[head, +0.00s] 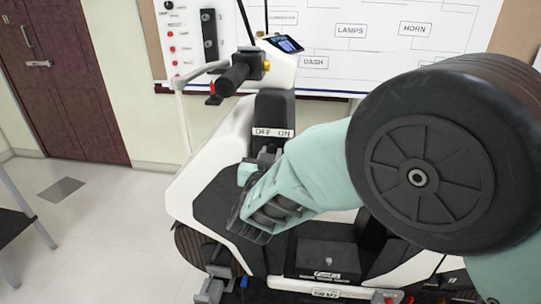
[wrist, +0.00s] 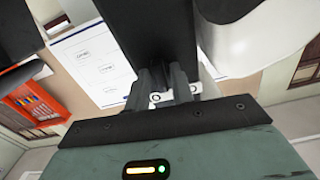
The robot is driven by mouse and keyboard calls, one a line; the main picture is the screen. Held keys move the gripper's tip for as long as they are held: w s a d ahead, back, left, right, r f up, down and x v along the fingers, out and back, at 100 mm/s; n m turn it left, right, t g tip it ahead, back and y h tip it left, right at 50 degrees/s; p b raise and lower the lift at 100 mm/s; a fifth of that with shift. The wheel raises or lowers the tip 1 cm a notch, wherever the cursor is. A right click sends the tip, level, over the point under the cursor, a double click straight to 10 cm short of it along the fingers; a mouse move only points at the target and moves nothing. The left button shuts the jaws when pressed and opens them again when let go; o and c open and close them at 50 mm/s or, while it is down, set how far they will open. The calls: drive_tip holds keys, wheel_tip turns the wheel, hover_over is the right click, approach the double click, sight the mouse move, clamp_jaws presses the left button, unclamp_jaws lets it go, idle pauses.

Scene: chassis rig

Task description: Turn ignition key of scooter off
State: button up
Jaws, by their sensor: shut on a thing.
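The white and black scooter (head: 215,130) stands in front of me. Its dark steering column carries a white label (head: 273,133) reading OFF and ON. My gripper (head: 267,156) is at the column just below this label. In the wrist view my gripper's dark fingers (wrist: 163,82) are close together against the dark column (wrist: 150,35), shut on the ignition key. The key itself is hidden by the fingers, so I cannot tell its angle. Part of a white label (wrist: 182,90) shows around the fingertips.
The handlebar grip (head: 232,79) and dash screen (head: 283,44) are above my gripper. A large black wheel (head: 432,160) covers the right side near my arm. A white wiring board (head: 350,45) is behind. Open floor (head: 90,230) lies at left, with a dark red door (head: 65,80) beyond.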

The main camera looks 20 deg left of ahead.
drive_tip(key=shift+n, duration=0.6)
drive_tip(key=o, duration=0.7)
drive_tip(key=shift+o, duration=0.2)
drive_tip(key=b+v, duration=0.3)
drive_tip(key=v, duration=1.4)
drive_tip(key=shift+s, duration=0.25)
drive_tip(key=shift+f, duration=0.1)
